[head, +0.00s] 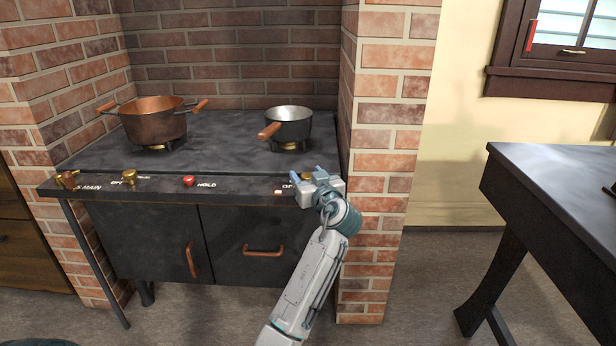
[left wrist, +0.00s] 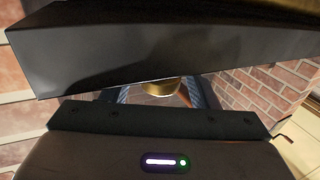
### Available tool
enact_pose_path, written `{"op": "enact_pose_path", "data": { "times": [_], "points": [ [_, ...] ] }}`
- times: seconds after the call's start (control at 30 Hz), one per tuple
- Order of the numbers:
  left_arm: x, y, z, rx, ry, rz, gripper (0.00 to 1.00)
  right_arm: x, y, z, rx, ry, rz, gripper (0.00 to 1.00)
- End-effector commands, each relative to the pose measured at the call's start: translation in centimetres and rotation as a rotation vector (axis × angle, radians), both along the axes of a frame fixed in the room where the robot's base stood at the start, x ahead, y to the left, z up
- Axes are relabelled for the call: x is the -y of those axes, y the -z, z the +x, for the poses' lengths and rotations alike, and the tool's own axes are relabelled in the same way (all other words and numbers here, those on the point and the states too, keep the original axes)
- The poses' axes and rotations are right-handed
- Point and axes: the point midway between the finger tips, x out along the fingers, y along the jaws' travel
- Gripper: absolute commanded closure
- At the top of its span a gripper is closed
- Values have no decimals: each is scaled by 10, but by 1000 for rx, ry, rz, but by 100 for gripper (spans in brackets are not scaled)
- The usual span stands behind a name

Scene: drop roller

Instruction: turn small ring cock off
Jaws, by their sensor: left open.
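The small ring cock is a brass knob (head: 306,176) on the stove's front edge, at the right, near the small saucepan. My left gripper (head: 307,174) is at this knob, with its blue fingertips open on either side of it. In the left wrist view the knob (left wrist: 160,87) shows between the two fingers, partly hidden by a dark slab. I cannot tell whether the fingers touch it. The gripper body hides part of the knob and its label in the head view. My right gripper is not in view.
A copper pot (head: 153,122) and a small saucepan (head: 288,126) stand on the stove top (head: 220,150). Another brass knob (head: 129,177), a red button (head: 189,181) and a gas main cock (head: 67,179) line the front edge. A brick pillar (head: 375,150) stands close right; a dark table (head: 560,175) is farther right.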

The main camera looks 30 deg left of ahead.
Motion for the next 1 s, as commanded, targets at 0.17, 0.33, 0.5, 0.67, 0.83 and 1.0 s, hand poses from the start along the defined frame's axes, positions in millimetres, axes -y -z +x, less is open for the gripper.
{"op": "enact_pose_path", "data": {
  "times": [0.17,0.33,0.5,0.67,0.83,1.0],
  "points": [
    [14,1,-8,1,3,-4,46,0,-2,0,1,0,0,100],
    [42,1,-28,0,3,-6,46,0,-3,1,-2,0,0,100],
    [67,1,-46,-1,2,-4,46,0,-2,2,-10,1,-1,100],
    [82,1,-57,-1,1,-3,46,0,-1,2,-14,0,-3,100],
    [88,0,-62,0,0,0,46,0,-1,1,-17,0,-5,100],
    [88,0,-62,0,0,0,46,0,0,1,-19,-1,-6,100]
  ]
}}
